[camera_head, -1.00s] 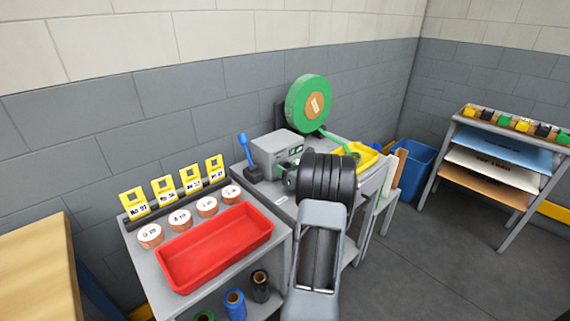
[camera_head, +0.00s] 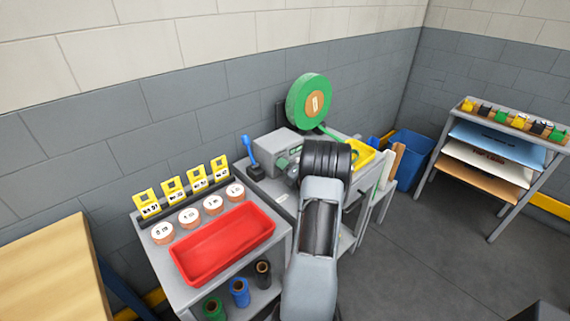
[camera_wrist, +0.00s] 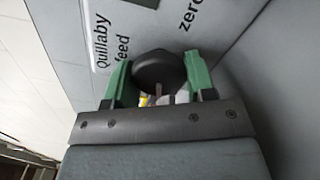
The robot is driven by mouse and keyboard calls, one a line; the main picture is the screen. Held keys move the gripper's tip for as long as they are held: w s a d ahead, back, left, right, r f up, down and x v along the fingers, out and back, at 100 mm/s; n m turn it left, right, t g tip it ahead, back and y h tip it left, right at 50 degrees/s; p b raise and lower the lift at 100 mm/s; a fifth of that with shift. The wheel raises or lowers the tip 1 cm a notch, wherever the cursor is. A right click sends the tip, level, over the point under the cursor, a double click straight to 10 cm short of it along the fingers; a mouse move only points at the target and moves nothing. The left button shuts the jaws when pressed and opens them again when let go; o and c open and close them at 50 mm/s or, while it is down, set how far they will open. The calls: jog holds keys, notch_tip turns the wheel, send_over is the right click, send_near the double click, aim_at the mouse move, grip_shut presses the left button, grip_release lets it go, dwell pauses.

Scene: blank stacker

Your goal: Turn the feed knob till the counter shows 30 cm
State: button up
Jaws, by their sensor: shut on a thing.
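The grey feed machine (camera_head: 275,150) stands on the bench below a large green reel (camera_head: 308,101). In the wrist view its face carries the printed words "Quillaby feed" and "zero". The dark round feed knob (camera_wrist: 158,68) sits between the two green fingers of my gripper (camera_wrist: 160,82), which is shut on it. In the wrist view a dark window (camera_wrist: 147,3) on the machine face is cut off by the top edge, and no counter figure can be read. In the head view my arm covers the knob, and the machine's small display is too small to read.
A blue-handled lever (camera_head: 252,151) stands left of the machine. A yellow tray (camera_head: 362,153) is on its right. A red tray (camera_head: 192,262), tape rolls and yellow number tags are on the near-left cart. A blue bin (camera_head: 410,160) and a sheet rack stand right, beside open floor.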

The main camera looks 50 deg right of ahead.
jog(key=shift+m+p, duration=0.6)
jog(key=shift+m, duration=0.4)
jog(key=o, duration=0.9)
jog(key=shift+o, duration=0.2)
jog(key=s, duration=0.9)
jog(key=s+a, duration=0.1)
jog(key=s, duration=0.3)
jog(key=shift+s+b, duration=0.3)
jog(key=shift+s, duration=0.1)
